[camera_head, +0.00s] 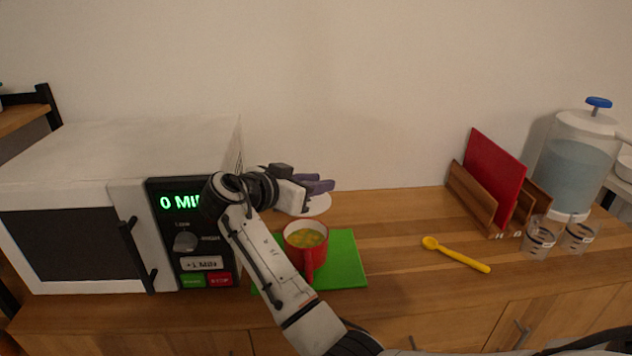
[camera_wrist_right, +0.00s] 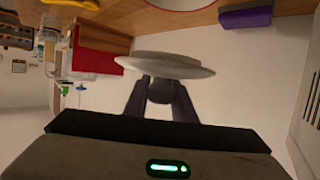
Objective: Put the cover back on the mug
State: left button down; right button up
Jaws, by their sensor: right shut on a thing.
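The red mug (camera_head: 307,252) stands upright on a green board (camera_head: 347,262), with yellowish contents showing through its open top. The cover (camera_head: 318,206) is a white disc, seen just behind the mug in the head view. In the right wrist view, the cover (camera_wrist_right: 165,66) has a grey knob (camera_wrist_right: 160,90) between my purple fingers. My right gripper (camera_head: 319,185) is shut on this knob and holds the cover near the mug's far side. The cover's exact height above the counter is hard to tell. My left gripper is not in view.
A white microwave (camera_head: 125,160) stands close on the left. A yellow spoon (camera_head: 456,254) lies on the counter to the right. A wooden rack (camera_head: 470,195) with a red board (camera_head: 496,178), two glasses (camera_head: 540,237) and a water dispenser (camera_head: 577,165) stand farther right.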

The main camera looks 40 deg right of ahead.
aim_at(316, 205)
notch_tip(316, 205, down, 7)
jog(key=b, duration=0.4)
jog(key=shift+b, duration=0.3)
dwell(1.0)
jog(key=shift+a+f+b, duration=0.1)
jog(key=shift+f+b, duration=0.4)
jog(key=shift+b, duration=0.25)
dwell(0.5)
dwell(0.3)
jog(key=o, duration=1.1)
jog(key=shift+o, duration=0.2)
